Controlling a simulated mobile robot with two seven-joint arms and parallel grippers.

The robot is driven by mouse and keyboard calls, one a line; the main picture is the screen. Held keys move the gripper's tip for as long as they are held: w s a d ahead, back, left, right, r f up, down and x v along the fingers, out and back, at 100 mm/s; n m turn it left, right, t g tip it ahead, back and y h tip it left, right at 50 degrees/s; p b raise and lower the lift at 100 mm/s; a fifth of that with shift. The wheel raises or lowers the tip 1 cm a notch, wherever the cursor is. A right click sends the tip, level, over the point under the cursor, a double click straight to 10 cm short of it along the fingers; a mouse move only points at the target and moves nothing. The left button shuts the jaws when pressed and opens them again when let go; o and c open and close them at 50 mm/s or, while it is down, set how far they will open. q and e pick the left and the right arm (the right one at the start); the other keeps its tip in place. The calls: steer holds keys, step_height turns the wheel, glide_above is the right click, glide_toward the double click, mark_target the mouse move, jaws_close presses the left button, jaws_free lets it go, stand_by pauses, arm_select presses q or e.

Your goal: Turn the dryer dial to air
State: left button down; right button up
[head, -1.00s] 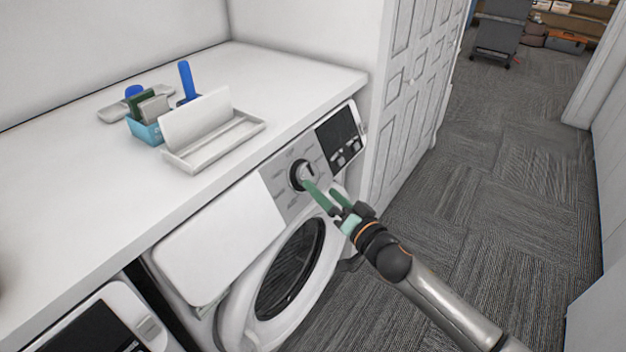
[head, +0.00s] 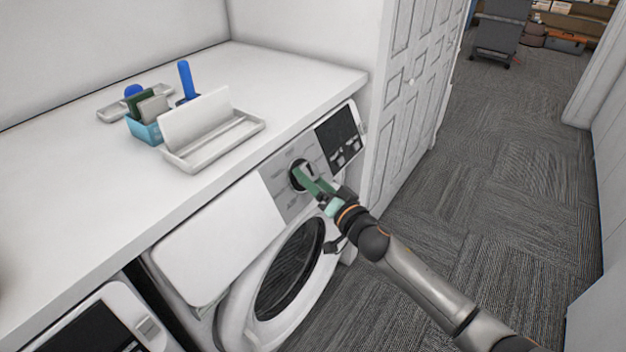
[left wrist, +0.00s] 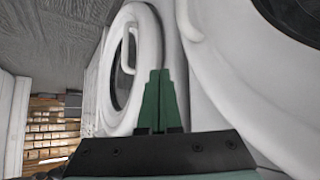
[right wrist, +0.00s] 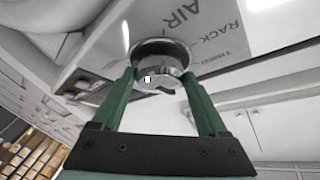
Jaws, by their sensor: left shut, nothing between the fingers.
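The dryer (head: 215,245) is a white front-loader under the counter. Its dark-ringed dial (head: 297,175) sits on a grey panel and is partly hidden by my right gripper (head: 310,181). In the right wrist view, the silver dial (right wrist: 160,66) lies between the green fingertips of my right gripper (right wrist: 158,76), one on each side; the fingers are spread, and I cannot tell whether they touch it. The AIR label (right wrist: 182,20) is printed above the dial there, with RACK to its right. My left gripper (left wrist: 159,75) is shut and empty, in front of white machine fronts with round doors.
A dark display panel (head: 338,137) is right of the dial. The white counter (head: 70,190) holds a white tray (head: 215,145) and a blue caddy (head: 146,131). A second machine (head: 110,325) is at lower left. White folding doors (head: 405,90) stand to the right, beside open carpet (head: 500,200).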

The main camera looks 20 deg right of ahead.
steer(key=c, duration=0.8)
